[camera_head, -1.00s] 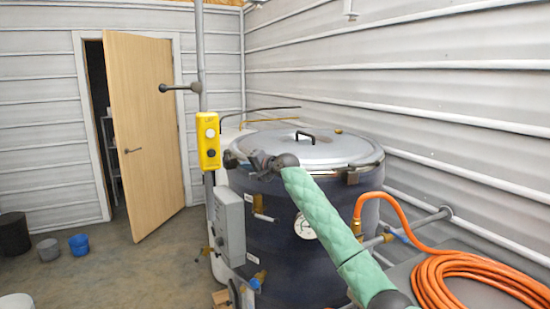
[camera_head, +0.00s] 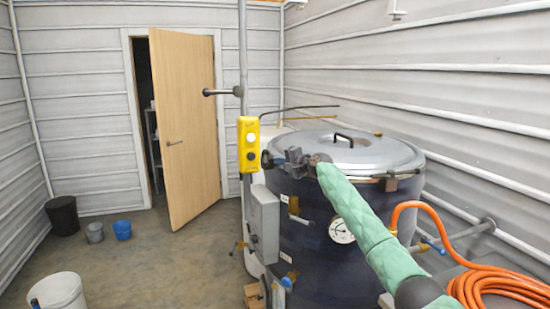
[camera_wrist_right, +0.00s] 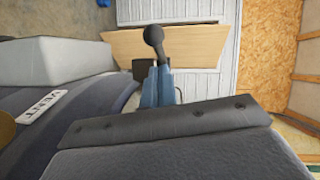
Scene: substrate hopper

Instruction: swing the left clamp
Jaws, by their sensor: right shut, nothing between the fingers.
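The dark hopper (camera_head: 310,230) with its silver lid (camera_head: 365,155) stands right of centre in the head view. The left clamp's dark ball-ended handle (camera_head: 267,160) points left at the lid's left edge. My right gripper (camera_head: 296,158), at the end of a green-sleeved arm, is right beside it, shut and empty. In the right wrist view a black ball on a short stem (camera_wrist_right: 153,36) shows just beyond the blue-grey fingertips (camera_wrist_right: 157,86). Whether they touch it I cannot tell. The gripper hides part of the clamp. My left gripper is out of view.
A yellow control box (camera_head: 249,145) and a grey box (camera_head: 265,222) are just left of the hopper. A ball-ended lever (camera_head: 220,92) juts from the pole. An orange hose (camera_head: 500,285) is coiled at right. Buckets (camera_head: 122,230) stand on the open floor at left.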

